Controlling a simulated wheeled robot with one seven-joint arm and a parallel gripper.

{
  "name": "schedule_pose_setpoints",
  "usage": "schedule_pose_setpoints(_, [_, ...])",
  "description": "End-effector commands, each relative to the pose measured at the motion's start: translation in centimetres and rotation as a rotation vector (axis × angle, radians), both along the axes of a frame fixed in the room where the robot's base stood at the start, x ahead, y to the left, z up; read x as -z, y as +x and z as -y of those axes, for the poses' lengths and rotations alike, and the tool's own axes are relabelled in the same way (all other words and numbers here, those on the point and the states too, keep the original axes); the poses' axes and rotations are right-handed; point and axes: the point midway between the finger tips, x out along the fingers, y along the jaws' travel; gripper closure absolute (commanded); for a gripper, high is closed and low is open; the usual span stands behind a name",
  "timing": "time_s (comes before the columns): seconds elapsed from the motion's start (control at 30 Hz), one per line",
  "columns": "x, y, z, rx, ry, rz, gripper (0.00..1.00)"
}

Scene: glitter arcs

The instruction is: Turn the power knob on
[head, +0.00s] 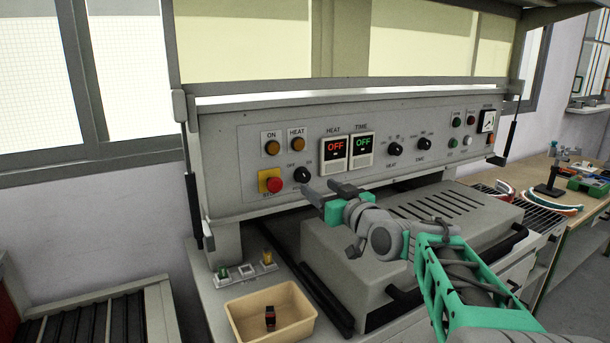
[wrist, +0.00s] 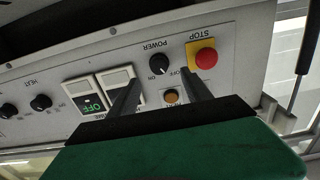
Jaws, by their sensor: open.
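The black round power knob (head: 303,175) is on the grey control panel (head: 240,165), between the emergency stop and the HEAT display. OFF is printed at its upper left and ON at its upper right. My gripper (head: 319,187) is open and empty, in front of the panel, just right of and below the knob. In the wrist view, where the panel appears upside down, the power knob (wrist: 160,64) shows between and just beyond the fingertips of my gripper (wrist: 160,77). No contact shows. I cannot tell where the knob's pointer is.
The red STOP button (head: 274,186) on its yellow plate is close left of the knob. The HEAT display (head: 335,150) and TIME display (head: 361,146) read OFF. A grey slotted housing (head: 400,240) is below my arm. A tan tray (head: 245,313) sits at lower left.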

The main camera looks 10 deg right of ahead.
Motion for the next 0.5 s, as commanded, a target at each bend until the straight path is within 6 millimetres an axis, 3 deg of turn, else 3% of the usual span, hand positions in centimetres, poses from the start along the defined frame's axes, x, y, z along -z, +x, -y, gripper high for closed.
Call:
schedule_pose_setpoints(0.3, [-0.1, 5.4, -1.4, 0.003, 0.001, -0.003, 0.43])
schedule_pose_setpoints(0.5, [0.0, 7.0, -2.0, 0.003, 0.000, -0.002, 0.43])
